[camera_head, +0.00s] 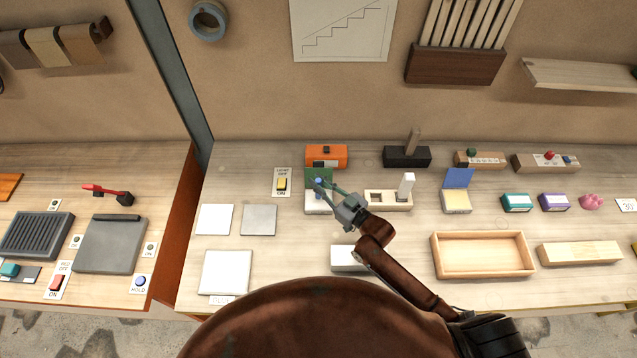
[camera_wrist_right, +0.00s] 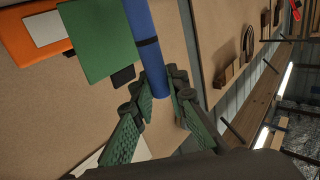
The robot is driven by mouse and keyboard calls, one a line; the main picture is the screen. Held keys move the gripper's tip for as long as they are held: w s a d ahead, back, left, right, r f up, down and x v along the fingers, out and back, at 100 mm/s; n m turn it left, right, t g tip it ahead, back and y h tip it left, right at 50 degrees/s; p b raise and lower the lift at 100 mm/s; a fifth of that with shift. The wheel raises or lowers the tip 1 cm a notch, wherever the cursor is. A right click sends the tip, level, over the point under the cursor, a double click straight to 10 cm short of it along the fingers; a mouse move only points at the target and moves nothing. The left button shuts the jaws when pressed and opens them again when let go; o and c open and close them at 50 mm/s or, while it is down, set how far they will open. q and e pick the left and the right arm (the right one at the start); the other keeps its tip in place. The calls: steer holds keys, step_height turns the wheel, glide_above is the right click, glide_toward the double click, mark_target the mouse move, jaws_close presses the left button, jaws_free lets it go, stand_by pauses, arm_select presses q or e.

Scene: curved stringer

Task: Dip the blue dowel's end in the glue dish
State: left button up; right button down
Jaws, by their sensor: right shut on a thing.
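The blue dowel (camera_wrist_right: 148,42) is between the fingers of my right gripper (camera_wrist_right: 162,88) in the right wrist view, with a dark band around it. In the head view, my right gripper (camera_head: 329,189) is shut on it, and only a small blue end (camera_head: 318,182) shows. The gripper is over or close to a pale box with a raised green panel (camera_head: 313,173); the height of the dowel above it is unclear. The green panel also shows in the wrist view (camera_wrist_right: 98,38). I cannot make out a glue dish for certain. My left gripper is out of view.
An orange box (camera_head: 326,155) stands behind the green panel. A pale slotted block (camera_head: 375,198) with a white upright piece (camera_head: 407,184) is just right of the gripper. A similar box with a blue panel (camera_head: 458,178) and a wooden tray (camera_head: 433,256) are farther right.

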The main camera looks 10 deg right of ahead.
steer(key=shift+r+p, duration=2.35)
steer(key=shift+r, duration=0.45)
steer(key=shift+s+f, duration=0.1)
